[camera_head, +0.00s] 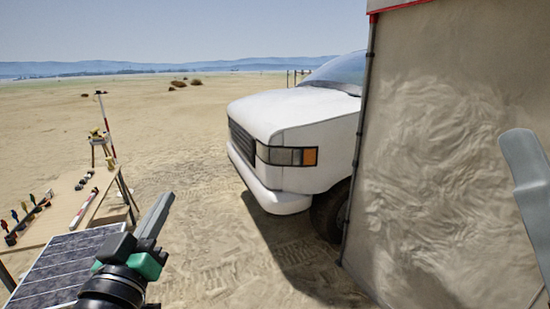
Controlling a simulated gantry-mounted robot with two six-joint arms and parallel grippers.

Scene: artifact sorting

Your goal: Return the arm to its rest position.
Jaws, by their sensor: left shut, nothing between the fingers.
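My left gripper (162,203) comes up from the bottom left of the head view. Its two grey fingers are shut together, point up and to the right, and hold nothing. It is over sandy ground, just right of the solar panel.
A dark solar panel (68,262) lies at the lower left. Behind it is a table (62,212) with small tools and a red-and-white scale bar (84,208). A white vehicle (290,120) and a canvas wall (440,160) fill the right.

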